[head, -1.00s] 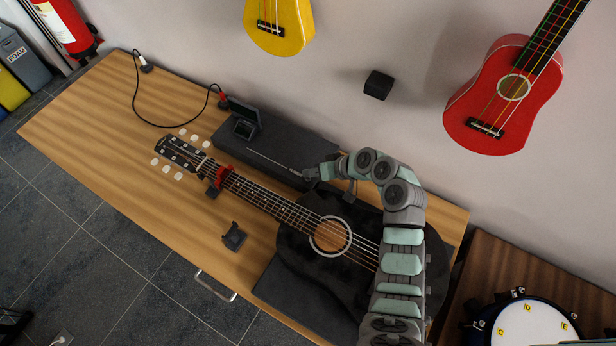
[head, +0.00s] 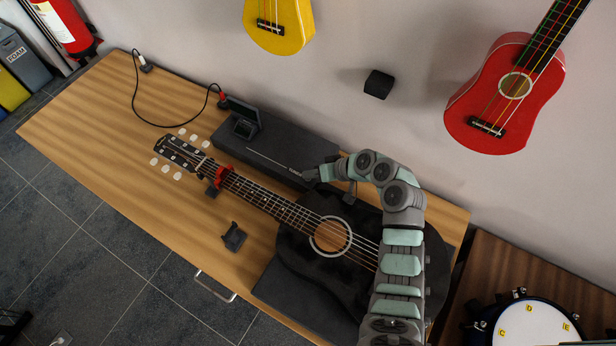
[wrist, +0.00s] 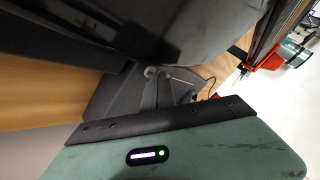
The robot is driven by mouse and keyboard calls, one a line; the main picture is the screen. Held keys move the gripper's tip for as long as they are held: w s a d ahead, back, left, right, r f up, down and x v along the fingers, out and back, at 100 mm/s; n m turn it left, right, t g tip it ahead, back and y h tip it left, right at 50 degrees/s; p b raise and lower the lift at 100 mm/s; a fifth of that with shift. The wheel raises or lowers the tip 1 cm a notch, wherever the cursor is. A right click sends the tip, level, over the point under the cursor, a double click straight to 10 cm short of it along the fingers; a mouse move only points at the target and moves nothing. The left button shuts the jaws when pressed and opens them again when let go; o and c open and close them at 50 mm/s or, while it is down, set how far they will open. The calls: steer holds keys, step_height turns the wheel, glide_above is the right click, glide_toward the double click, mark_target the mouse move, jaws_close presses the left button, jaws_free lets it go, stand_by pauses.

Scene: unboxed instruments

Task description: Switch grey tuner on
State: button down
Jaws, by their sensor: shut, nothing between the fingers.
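A small dark grey device with a raised screen (head: 244,126), which looks like the tuner, stands at the left end of a long dark box on the bench. Its screen looks dark; I cannot make out a switch. My gripper (head: 310,174) is over the box, to the right of the device and apart from it. The gripper is shut and empty. A thin pale line runs from near its tip towards the device; I cannot tell whether it is a rod. The wrist view shows the dark gripper parts (wrist: 152,92) and a similar thin line.
A black guitar (head: 290,235) with a red capo (head: 223,177) lies in front of the box. A black cable (head: 134,95) runs from the device's red plug to the bench's back edge. A small dark holder (head: 234,237) sits in front. A red ukulele (head: 505,95) hangs behind.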

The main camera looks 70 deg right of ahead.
steer(key=shift+f, duration=0.1)
steer(key=shift+r+p, duration=0.4)
steer(key=shift+r, duration=0.2)
step_height(320, 180, up, 6)
steer(key=p, duration=0.4)
stand_by(0.4)
